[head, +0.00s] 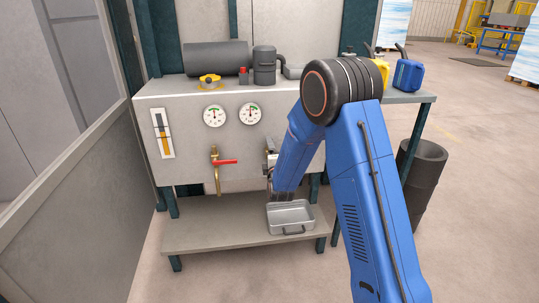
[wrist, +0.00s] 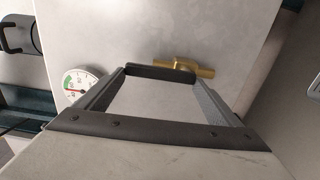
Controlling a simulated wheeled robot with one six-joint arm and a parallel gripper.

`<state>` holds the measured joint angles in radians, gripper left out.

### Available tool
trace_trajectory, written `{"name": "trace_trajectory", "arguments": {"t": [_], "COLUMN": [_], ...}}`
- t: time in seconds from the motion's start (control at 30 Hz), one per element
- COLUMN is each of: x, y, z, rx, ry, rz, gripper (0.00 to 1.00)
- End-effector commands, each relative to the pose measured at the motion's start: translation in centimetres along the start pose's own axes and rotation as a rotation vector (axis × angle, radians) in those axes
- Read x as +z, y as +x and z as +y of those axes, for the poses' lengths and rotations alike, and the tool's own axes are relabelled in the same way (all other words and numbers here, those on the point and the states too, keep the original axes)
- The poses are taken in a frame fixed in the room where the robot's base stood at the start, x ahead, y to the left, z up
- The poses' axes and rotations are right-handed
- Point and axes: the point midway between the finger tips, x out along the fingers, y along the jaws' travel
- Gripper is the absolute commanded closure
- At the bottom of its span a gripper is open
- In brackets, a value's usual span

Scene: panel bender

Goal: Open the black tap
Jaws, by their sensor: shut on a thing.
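In the wrist view, the black tap's black lever (wrist: 160,73) lies between the fingertips of my gripper (wrist: 158,78), which is shut on it. The tap's brass body (wrist: 203,71) shows just behind and to the right of the lever, against the grey panel. The lever runs roughly along the brass body. In the head view, my blue arm hides the black tap, and my gripper shows only partly beside the arm's end (head: 271,160), at the front of the machine. How far the lever is turned is hard to tell.
A brass tap with a red handle (head: 224,162) is to the left on the same panel, below two gauges (head: 215,116). A metal tray (head: 291,214) stands on the lower shelf (head: 205,238). A blue can (head: 408,75) and a dark bin (head: 422,175) are at the right.

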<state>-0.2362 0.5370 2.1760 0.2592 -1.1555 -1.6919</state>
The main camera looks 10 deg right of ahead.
Motion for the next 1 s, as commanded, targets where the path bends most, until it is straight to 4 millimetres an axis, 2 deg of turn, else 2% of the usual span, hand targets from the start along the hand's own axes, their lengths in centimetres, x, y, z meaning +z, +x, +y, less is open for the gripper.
{"name": "trace_trajectory", "arguments": {"t": [0.17, 0.2, 0.23, 0.47, 0.63, 0.77, 1.0], "x": [-0.1, -0.1, -0.1, 0.0, 0.0, 0.0, -0.1], "y": [-0.1, -0.1, -0.1, -0.1, -1.2, -3.3, -8.2], "z": [-0.2, -0.2, -0.2, -0.1, -0.1, 0.0, -0.1], "rx": [-0.003, -0.003, -0.003, -0.002, -0.001, -0.002, -0.003], "ry": [-0.004, -0.004, -0.004, -0.002, -0.001, -0.002, -0.003], "rz": [0.002, 0.002, 0.002, 0.001, 0.001, 0.001, 0.003], "gripper": [0.53, 0.03, 0.0, 0.0, 0.0, 0.0, 0.0]}}
